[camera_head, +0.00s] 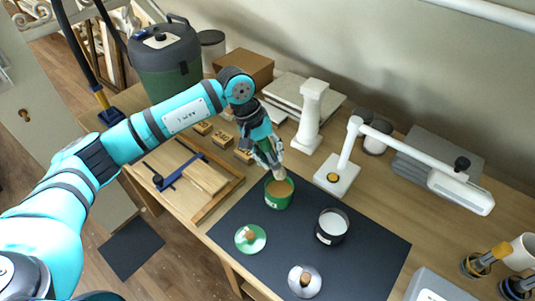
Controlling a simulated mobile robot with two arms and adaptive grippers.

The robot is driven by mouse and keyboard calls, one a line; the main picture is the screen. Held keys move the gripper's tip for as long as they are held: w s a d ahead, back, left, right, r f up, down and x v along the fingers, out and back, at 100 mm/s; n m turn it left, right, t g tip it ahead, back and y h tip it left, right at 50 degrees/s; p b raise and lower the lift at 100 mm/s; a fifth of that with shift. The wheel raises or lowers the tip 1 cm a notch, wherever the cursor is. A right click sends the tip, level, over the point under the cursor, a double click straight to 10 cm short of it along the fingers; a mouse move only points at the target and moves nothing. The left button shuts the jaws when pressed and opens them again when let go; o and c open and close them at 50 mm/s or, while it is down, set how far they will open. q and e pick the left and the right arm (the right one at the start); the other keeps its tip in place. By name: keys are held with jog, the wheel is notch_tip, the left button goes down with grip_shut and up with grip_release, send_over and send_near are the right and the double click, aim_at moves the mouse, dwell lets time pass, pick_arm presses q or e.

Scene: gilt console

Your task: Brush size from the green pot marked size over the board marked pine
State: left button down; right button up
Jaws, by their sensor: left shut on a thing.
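The green pot (279,194) stands open on the dark mat and holds a tan-brown liquid. Its label is too small to read. My left gripper (268,155) points down just above the pot's back rim. It is shut on a brush, mostly hidden by the fingers; its pale lower end (279,173) is at the pot's mouth. I cannot tell whether the tip touches the liquid. A pale wooden board (206,178) lies in a shallow wooden tray (226,192) to the left, beside a blue clamp (178,172). No pine marking is legible. My right gripper is out of view.
A dark pot with white contents (332,226), a green lid (250,238) and a grey lid (305,281) are on the mat (370,257). A white lamp (340,170) and white column (311,115) stand behind. Small marked blocks (222,139) lie behind the tray.

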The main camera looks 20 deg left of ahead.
pick_arm(q)
jog(key=shift+s+f, duration=0.1)
jog(key=shift+f, duration=0.65)
notch_tip(320, 180, down, 3)
jog(key=shift+r+b, duration=0.1)
jog(key=shift+b, duration=0.25)
jog(key=shift+f, duration=0.6)
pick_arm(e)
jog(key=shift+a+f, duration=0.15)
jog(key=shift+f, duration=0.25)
pick_arm(q)
jog(key=shift+f, duration=0.2)
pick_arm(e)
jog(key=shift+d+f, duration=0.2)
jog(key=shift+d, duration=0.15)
pick_arm(q)
jog(key=shift+f+b, duration=0.4)
jog(key=shift+b, duration=0.35)
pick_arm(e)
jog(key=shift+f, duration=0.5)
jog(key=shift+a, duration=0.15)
pick_arm(q)
jog(key=shift+f+b, duration=0.15)
jog(key=shift+b, duration=0.45)
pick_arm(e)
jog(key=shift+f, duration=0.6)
